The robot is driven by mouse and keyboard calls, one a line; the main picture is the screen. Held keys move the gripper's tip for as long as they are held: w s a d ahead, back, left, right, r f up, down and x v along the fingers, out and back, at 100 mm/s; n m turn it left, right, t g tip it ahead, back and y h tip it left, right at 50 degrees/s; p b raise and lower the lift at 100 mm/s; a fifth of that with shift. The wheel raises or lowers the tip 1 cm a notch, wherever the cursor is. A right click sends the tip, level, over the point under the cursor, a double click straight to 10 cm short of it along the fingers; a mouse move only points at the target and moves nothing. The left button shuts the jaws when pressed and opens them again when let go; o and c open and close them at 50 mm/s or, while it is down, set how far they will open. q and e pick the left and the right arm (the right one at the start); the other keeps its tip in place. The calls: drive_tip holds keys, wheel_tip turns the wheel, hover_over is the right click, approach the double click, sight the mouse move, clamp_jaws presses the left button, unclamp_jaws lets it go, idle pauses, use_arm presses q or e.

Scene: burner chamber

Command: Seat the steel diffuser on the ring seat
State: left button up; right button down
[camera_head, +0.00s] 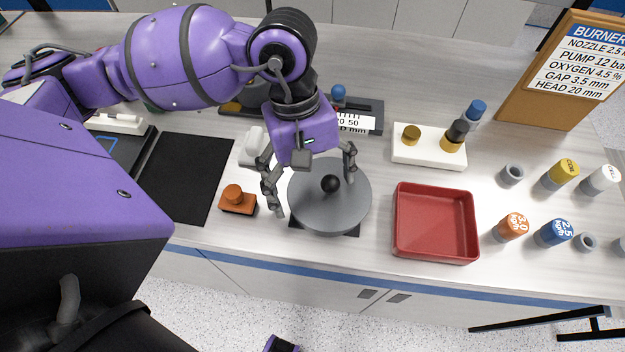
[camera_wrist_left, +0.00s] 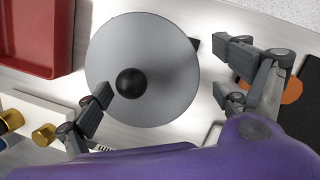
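The steel diffuser is a grey disc (camera_head: 345,217) with a black ball knob (camera_head: 331,184) at its middle. It lies above a dark square plate (camera_head: 352,234), of which only edges and corners show. The disc also shows from above in the left wrist view (camera_wrist_left: 165,55). No ring seat can be made out; the disc may hide it. My left gripper (camera_head: 314,194) is open above the disc, with one finger on each side of the knob, apart from it. Its spread fingers also show in the left wrist view (camera_wrist_left: 162,94). My right gripper is not in view.
A red tray (camera_head: 436,252) stands right of the disc. An orange knobbed block (camera_head: 238,201) and black mat (camera_head: 182,178) lie left. A white block with brass pieces (camera_head: 429,158) stands behind the tray. Several labelled cylinders (camera_head: 512,228) stand at right. The counter's front edge is close.

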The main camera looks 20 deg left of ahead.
use_arm(q)
drive_tip(key=v, duration=1.2)
